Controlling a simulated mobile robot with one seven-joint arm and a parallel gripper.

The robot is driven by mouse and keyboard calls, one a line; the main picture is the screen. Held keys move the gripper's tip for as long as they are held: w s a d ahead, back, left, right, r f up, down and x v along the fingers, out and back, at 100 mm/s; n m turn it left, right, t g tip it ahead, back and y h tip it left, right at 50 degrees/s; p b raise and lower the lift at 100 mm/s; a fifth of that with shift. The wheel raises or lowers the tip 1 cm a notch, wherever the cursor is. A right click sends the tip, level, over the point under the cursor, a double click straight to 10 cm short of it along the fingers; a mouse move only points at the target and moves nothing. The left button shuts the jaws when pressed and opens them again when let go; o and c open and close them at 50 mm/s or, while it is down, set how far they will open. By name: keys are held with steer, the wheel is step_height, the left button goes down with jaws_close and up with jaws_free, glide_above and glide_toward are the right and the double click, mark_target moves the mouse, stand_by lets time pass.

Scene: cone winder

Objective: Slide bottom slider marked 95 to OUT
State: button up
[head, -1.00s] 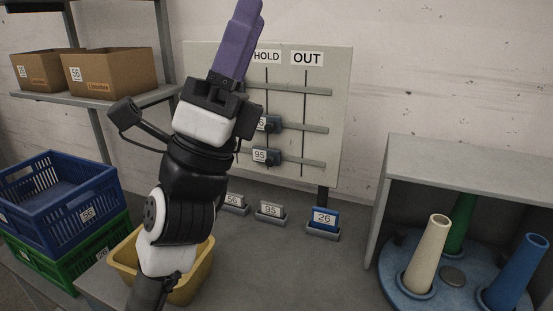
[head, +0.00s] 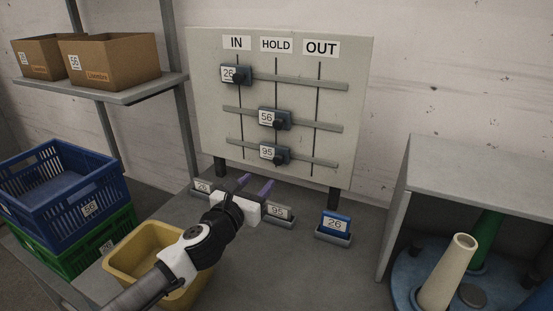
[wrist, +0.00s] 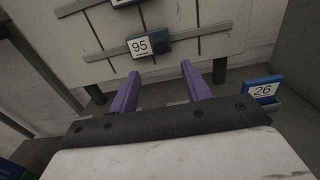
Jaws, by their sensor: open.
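The board (head: 355,105) has columns marked IN, HOLD and OUT and three horizontal rails. The bottom slider marked 95 (head: 273,154) sits at the HOLD line on the lowest rail. It also shows in the wrist view (wrist: 150,45), above and between my finger tips. My gripper (head: 257,184) is open and empty, with purple fingers, in front of and below the 95 slider and apart from it. The wrist view shows the two spread fingers (wrist: 158,80) pointing toward the board's lower part. The OUT line crosses the lowest rail to the right of the slider.
Slider 26 (head: 235,74) is at IN and slider 56 (head: 274,119) is at HOLD. Small tag holders, including a blue 26 card (head: 334,224), stand on the table below the board. A yellow bin (head: 150,250) is at front left; a grey shelf with cones (head: 450,270) is at right.

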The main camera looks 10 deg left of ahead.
mark_target(277, 161)
steer(key=w+p, duration=0.1)
steer(key=w, duration=0.2)
steer(key=w+d+p, duration=0.1)
steer(key=w, duration=0.2)
steer(key=w+d+p, duration=0.1)
steer(key=w, duration=0.2)
steer(key=shift+w+r, duration=0.15)
steer(key=shift+w, duration=0.15)
steer(key=shift+w+d+p, duration=0.1)
steer(key=shift+w+p, duration=0.25)
steer(key=shift+w, duration=0.4)
steer(key=shift+c, duration=0.2)
jaws_close()
